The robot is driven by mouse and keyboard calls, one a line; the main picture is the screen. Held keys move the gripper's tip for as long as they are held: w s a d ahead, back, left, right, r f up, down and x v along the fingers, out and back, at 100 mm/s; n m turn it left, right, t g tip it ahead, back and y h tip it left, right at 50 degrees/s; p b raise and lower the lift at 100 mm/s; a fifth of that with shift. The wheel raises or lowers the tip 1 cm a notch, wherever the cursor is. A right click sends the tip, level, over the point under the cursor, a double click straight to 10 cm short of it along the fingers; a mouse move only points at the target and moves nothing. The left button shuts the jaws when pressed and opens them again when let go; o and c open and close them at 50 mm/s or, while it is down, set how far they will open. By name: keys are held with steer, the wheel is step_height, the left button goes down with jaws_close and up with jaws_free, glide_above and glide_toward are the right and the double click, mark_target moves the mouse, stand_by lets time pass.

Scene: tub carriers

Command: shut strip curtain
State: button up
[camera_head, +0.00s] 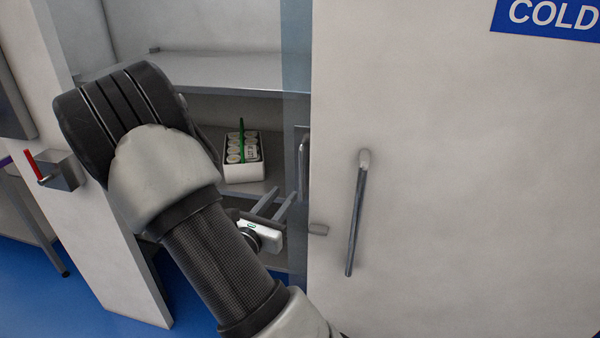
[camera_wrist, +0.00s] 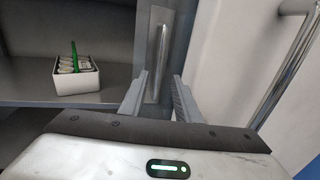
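The strip curtain (camera_head: 296,70) shows as a narrow bluish translucent band, bunched at the right side of the cold-room opening beside the white door. A grey plate with an upright bar handle (camera_head: 304,165) is at its edge; the handle also shows in the wrist view (camera_wrist: 159,62). My gripper (camera_head: 284,200) is low in the opening, left of and below the handle. In the wrist view its fingers (camera_wrist: 160,80) are apart with nothing between them that I can see gripped. The handle lines up with the gap between the fingertips; I cannot tell whether it is inside it.
A white tub carrier (camera_head: 243,175) with a green handle and several tubs stands on a shelf (camera_head: 260,187) inside. The white sliding door (camera_head: 450,200) has a long bar handle (camera_head: 356,215). A box with a red lever (camera_head: 60,172) is on the left jamb.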

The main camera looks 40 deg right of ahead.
mark_target(300, 174)
steer(key=p+x, duration=0.1)
steer(key=x, duration=1.1)
steer(key=shift+w+d, duration=0.1)
steer(key=shift+d, duration=0.05)
jaws_close()
